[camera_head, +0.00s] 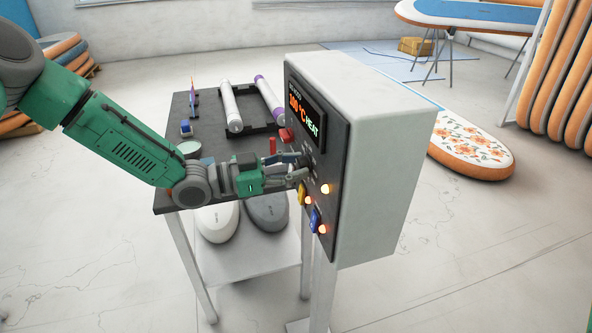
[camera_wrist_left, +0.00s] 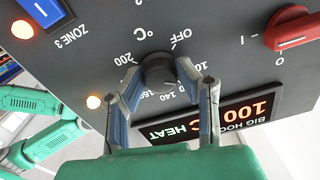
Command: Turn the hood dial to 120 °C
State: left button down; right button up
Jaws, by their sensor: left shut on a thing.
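The hood dial is a dark round knob (camera_wrist_left: 158,72) on the dark control panel (camera_head: 325,148), with a printed ring marked OFF, °C, 200, 160, 140 around it. Its pointer setting is partly hidden by the fingers. The display (camera_head: 305,116) reads 100 °C with HEAT in green; it also shows upside of the panel in the left wrist view (camera_wrist_left: 240,118). My left gripper (camera_head: 302,166) is at the panel, its two blue-grey fingers (camera_wrist_left: 160,84) shut on the dial from both sides. My right gripper is not in view.
A red switch (camera_wrist_left: 292,28) sits beside the dial. Lower on the panel are yellow (camera_head: 302,193) and blue (camera_head: 315,218) switches with lit lamps. A dark table (camera_head: 170,190) with two rollers stands behind my arm. Floor at right front is clear.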

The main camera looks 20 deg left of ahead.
pick_arm(q)
jog(key=shift+m+b, duration=2.1)
jog(key=shift+m, duration=0.8)
jog(key=c, duration=1.2)
grip_release()
jog(key=shift+a, duration=0.1)
jog(key=shift+w, duration=0.1)
jog(key=v, duration=1.2)
jog(key=shift+f, duration=0.15)
